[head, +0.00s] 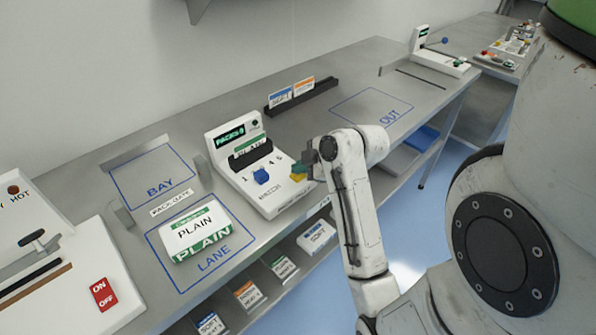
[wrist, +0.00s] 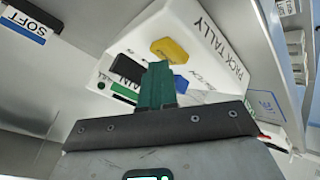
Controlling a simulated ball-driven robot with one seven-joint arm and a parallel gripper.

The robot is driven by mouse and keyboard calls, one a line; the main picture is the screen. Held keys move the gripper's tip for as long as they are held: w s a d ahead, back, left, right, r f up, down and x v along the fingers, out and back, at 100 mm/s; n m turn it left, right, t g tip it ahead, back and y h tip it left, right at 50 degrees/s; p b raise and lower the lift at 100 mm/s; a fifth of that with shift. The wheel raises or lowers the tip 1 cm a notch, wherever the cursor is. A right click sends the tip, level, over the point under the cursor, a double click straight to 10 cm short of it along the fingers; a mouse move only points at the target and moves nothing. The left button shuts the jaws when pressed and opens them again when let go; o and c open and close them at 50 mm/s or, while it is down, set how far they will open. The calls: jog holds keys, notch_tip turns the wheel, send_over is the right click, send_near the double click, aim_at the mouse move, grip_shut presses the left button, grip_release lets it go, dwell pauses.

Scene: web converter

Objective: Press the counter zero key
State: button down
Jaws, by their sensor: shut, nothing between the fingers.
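The white counter unit (head: 262,192) stands on the steel bench, with a lit green display (head: 230,136) whose digits I cannot read surely. Its sloped face carries a blue knob (head: 261,175) and a yellow key (head: 298,177) at its right end. In the wrist view the unit, marked PACK TALLY (wrist: 222,50), shows the yellow key (wrist: 170,50) and part of the blue knob (wrist: 181,84). My gripper (head: 299,168) is shut and empty, its green fingertips (wrist: 157,72) close to the yellow key. I cannot tell whether they touch it.
A PLAIN pack (head: 197,232) lies in the LANE outline, left of the counter. The BAY outline (head: 155,178) is empty behind it. A dark card rack (head: 302,96) stands behind the counter. The OUT area (head: 372,105) is clear.

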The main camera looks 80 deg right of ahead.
aim_at(301, 176)
jog(key=shift+r+p, duration=1.15)
jog(key=shift+r, duration=0.05)
jog(key=shift+r, duration=0.1)
notch_tip(301, 176, up, 5)
jog(key=p, duration=0.4)
jog(key=shift+p, duration=0.4)
dwell(0.4)
